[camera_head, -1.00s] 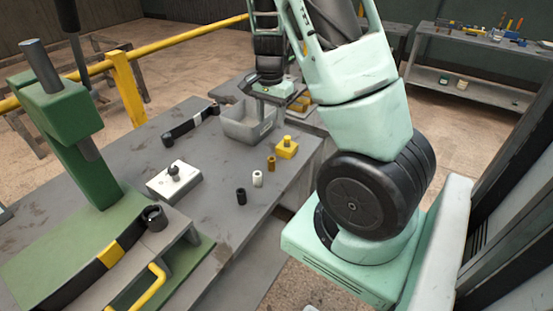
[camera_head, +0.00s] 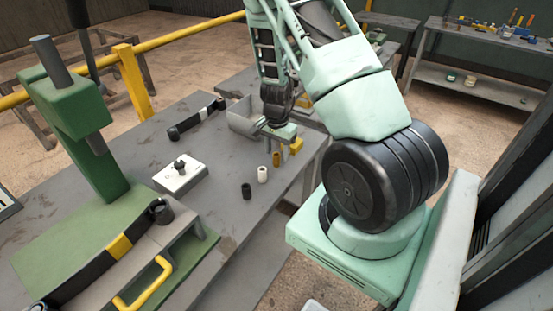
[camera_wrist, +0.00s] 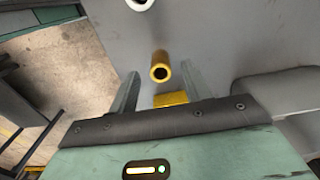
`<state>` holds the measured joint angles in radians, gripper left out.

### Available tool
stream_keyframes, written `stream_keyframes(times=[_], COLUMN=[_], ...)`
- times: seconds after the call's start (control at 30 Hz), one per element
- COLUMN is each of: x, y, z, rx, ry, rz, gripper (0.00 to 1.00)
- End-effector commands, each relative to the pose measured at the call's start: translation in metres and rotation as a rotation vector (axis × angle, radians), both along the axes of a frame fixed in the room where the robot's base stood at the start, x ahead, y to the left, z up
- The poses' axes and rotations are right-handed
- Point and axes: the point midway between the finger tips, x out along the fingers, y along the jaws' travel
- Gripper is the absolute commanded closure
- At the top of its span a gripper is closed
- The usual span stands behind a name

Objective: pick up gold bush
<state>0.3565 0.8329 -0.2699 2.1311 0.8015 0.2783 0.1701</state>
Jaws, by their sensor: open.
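The gold bush (camera_head: 277,159) is a small brass-coloured cylinder standing upright on the grey workbench (camera_head: 215,215). In the wrist view the gold bush (camera_wrist: 161,67) shows its round open end, between and just ahead of the two fingertips. My gripper (camera_head: 279,142) is over the bench right by the gold bush in the head view. In the wrist view my gripper (camera_wrist: 160,73) is open, with one finger on each side and nothing held. The fingers are mostly hidden in the head view.
A white bush (camera_head: 263,175) and a black bush (camera_head: 246,191) stand nearby in front. A yellow block (camera_head: 296,146) sits close behind the gold bush. A grey bin (camera_head: 241,118) is behind my gripper. A white block with a knob (camera_head: 180,175) lies left.

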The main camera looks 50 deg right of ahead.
Motion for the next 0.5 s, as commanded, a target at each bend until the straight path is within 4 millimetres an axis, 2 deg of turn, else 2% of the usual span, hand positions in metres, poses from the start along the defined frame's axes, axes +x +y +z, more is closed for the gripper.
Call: stream_keyframes(times=[0.2,0.5], x=[0.0,0.001], y=[0.001,0.001], z=[-0.027,-0.032], rx=[0.001,0.0], ry=[0.001,-0.001], rz=[-0.001,0.0], gripper=[0.51,0.51])
